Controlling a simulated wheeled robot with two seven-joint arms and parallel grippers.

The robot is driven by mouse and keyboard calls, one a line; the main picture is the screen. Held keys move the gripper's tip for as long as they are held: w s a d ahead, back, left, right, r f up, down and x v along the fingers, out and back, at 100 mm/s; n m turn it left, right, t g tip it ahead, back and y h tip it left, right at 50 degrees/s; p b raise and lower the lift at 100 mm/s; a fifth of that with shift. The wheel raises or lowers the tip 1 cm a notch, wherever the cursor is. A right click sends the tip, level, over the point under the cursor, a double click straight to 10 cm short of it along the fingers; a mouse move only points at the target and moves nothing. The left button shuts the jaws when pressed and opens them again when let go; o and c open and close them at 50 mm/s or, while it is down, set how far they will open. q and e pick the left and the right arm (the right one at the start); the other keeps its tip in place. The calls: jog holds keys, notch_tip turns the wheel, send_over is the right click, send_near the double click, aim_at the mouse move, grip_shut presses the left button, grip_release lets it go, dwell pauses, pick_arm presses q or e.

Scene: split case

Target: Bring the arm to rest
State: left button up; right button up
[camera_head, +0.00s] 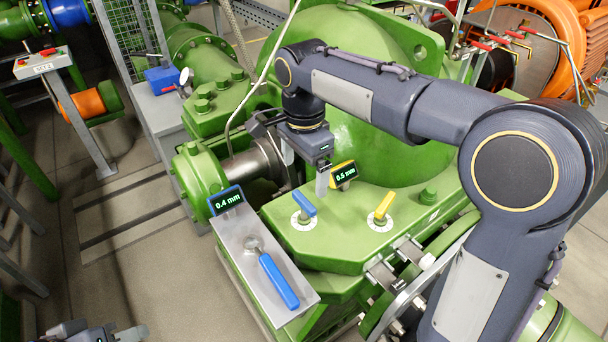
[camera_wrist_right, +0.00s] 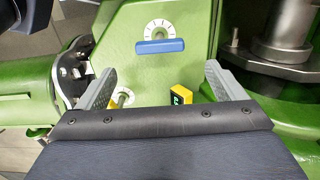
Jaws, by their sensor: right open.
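My right gripper (camera_head: 305,168) is open and empty above the green split case, near the metal shaft. In the right wrist view its two fingers (camera_wrist_right: 162,85) stand wide apart with nothing between them. The right arm reaches in from the right across the green casing (camera_head: 400,120). A grey part of my left gripper (camera_head: 95,332) shows at the bottom left edge, mostly cut off; its jaws cannot be made out.
Below the right gripper are a blue lever (camera_head: 304,205), a yellow lever (camera_head: 383,208) and a yellow 0.5 mm display (camera_head: 344,174). A grey shelf (camera_head: 236,240) holds a blue-handled tool (camera_head: 279,280) and a blue 0.4 mm display (camera_head: 226,200).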

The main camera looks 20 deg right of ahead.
dwell(0.3)
jog(key=s+d+f+n+t+y, duration=0.1)
jog(key=s+d+n+y, duration=0.1)
jog(key=s+d+n, duration=0.3)
jog(key=s+d+n+t+y, duration=0.2)
jog(key=s+d, duration=0.1)
jog(key=s, duration=0.5)
jog(key=s+f+n+t, duration=0.2)
jog(key=s+f+n, duration=0.3)
jog(key=s, duration=0.4)
jog(key=shift+a+f+t, duration=0.3)
jog(key=shift+a+t, duration=0.05)
jog(key=shift+t, duration=0.05)
jog(key=shift+r, duration=0.15)
dwell(0.6)
